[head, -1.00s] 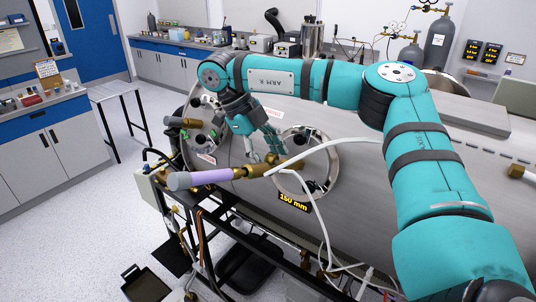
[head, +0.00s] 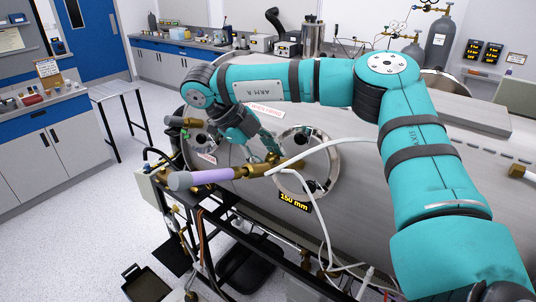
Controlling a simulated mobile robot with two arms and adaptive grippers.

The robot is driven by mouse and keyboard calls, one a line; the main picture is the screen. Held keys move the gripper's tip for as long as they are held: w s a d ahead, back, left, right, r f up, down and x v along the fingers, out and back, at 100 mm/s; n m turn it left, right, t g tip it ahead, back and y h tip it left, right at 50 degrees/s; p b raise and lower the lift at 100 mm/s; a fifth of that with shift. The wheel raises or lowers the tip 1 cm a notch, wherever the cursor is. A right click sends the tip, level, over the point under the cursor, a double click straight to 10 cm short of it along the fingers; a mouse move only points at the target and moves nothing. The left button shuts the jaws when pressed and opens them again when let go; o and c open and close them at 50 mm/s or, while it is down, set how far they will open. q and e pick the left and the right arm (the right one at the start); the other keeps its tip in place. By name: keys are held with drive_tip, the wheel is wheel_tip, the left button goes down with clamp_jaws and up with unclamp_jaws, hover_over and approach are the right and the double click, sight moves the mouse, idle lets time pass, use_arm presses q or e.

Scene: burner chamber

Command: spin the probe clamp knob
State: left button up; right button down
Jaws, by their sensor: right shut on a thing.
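The probe (head: 208,177) with a grey tip and a lilac sleeve sticks out to the left from a brass clamp fitting (head: 258,170) in front of a round steel flange (head: 318,182) on the chamber. The probe clamp knob is small and mostly hidden by my fingers at the top of the brass fitting. My right gripper (head: 274,154) reaches down from above, its fingers closed on the knob at the fitting. My left gripper is not in view.
A white hose (head: 322,146) arches over the flange just right of the gripper. A second brass fitting with a grey-brown handle (head: 182,122) stands on the flange to the left. A "150 mm" label (head: 294,202) is below.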

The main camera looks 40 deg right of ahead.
drive_tip(key=shift+s+a+f+m+t+h, duration=0.1)
drive_tip(key=shift+m+t+h, duration=0.1)
drive_tip(key=shift+h, duration=0.75)
drive_tip(key=shift+a+f+m+t+h, duration=0.1)
drive_tip(key=shift+m+h, duration=0.1)
drive_tip(key=shift+h, duration=0.75)
drive_tip(key=c, duration=1)
unclamp_jaws()
drive_tip(key=shift+o, duration=0.2)
drive_tip(key=v, duration=1.2)
